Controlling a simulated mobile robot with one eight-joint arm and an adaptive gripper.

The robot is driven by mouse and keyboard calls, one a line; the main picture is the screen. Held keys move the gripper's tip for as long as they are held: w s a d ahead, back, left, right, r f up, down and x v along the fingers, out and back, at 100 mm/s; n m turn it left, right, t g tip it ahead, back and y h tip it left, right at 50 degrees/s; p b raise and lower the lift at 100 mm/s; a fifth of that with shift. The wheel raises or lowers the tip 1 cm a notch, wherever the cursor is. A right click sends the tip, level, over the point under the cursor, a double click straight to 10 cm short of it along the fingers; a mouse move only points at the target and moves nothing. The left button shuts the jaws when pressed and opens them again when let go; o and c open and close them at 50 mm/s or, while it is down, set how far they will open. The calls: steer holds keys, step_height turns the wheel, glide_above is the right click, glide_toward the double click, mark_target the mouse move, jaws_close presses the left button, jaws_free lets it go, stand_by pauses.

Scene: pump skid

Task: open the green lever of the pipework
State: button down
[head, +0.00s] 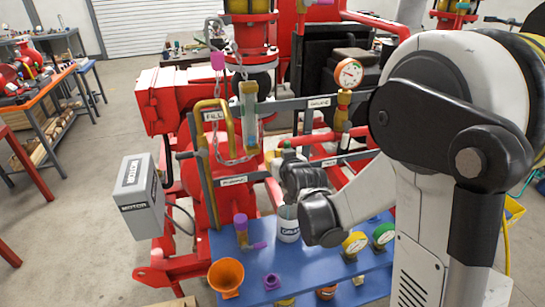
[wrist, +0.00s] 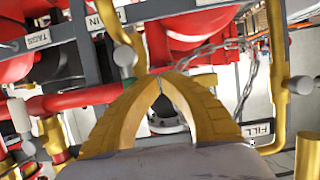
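My gripper (wrist: 160,74) shows in the wrist view as two yellow fingers whose tips meet, with nothing seen between the tips. In the head view my wrist is in front of the pipework, below the sight tube, and hides part of it. A small green patch (head: 285,143) shows just beyond my wrist in the head view; I cannot tell if it is the green lever. In the wrist view a dull green piece (wrist: 125,56) is left of the fingertips, apart from them. No lever is clearly seen whole in either view.
A gold pipe (head: 203,128), a hanging chain (head: 238,66) and a gauge (head: 348,74) stand around the grey frame. A grey motor box (head: 140,195) is at left. A blue bench (head: 225,242) below holds a white cup (head: 288,224), an orange funnel (head: 226,276) and gauges.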

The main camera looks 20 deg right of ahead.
steer(key=a+p+v, duration=0.1)
steer(key=v, duration=0.8)
steer(key=shift+p, duration=0.3)
steer(key=shift+a+f, duration=0.1)
steer(key=shift+f, duration=0.1)
stand_by(0.3)
steer(key=s+f+g+b, duration=0.3)
steer(key=s+f+b, duration=0.3)
steer(key=s, duration=0.5)
steer(key=s+f+g+b, duration=0.4)
steer(key=s+f+b, duration=0.2)
steer(key=s, duration=0.6)
steer(key=shift+a+f+b, duration=0.25)
steer(key=shift+a+b, duration=0.2)
steer(key=shift+b, duration=0.55)
